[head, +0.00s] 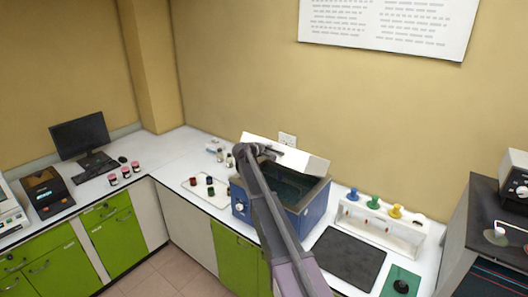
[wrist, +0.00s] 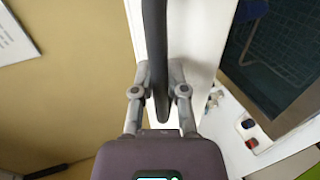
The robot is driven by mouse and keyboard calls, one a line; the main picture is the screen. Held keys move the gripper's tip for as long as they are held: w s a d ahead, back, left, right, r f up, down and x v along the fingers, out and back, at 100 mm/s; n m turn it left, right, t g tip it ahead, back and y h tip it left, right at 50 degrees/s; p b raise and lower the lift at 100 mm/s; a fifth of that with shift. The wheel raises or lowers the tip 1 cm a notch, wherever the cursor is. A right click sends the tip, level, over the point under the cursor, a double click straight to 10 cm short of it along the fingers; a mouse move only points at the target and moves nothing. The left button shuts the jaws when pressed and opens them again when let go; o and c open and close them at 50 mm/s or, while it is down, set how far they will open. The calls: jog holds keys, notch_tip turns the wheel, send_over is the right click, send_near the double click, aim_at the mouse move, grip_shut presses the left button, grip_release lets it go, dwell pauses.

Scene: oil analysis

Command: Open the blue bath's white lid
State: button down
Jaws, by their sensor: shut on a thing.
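The blue bath (head: 313,207) stands on the white counter, its dark inside with a grid at the bottom showing in the wrist view (wrist: 275,50). Its white lid (head: 308,163) is raised and tilted up along the bath's back side; it also shows in the wrist view (wrist: 200,35). My gripper (wrist: 160,80) is shut on the lid's dark handle (wrist: 155,30), one finger on each side of it. In the head view my gripper (head: 247,152) is at the lid's left part, and my arm hides some of the bath's front.
A tray with small dark bottles (head: 204,188) stands left of the bath. A white rack with coloured funnels (head: 382,225) and a dark mat (head: 346,258) are to its right. A wall is close behind the lid.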

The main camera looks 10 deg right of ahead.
aim_at(271, 142)
jog(key=shift+w+d+r+p, duration=0.35)
jog(key=shift+d+r+p, duration=0.1)
jog(key=shift+r, duration=0.15)
jog(key=shift+w+d+r+p, duration=0.35)
jog(key=shift+r+p, duration=0.05)
jog(key=shift+r, duration=0.15)
jog(key=c, duration=0.6)
grip_release()
jog(key=shift+c, duration=0.2)
jog(key=shift+a, duration=0.1)
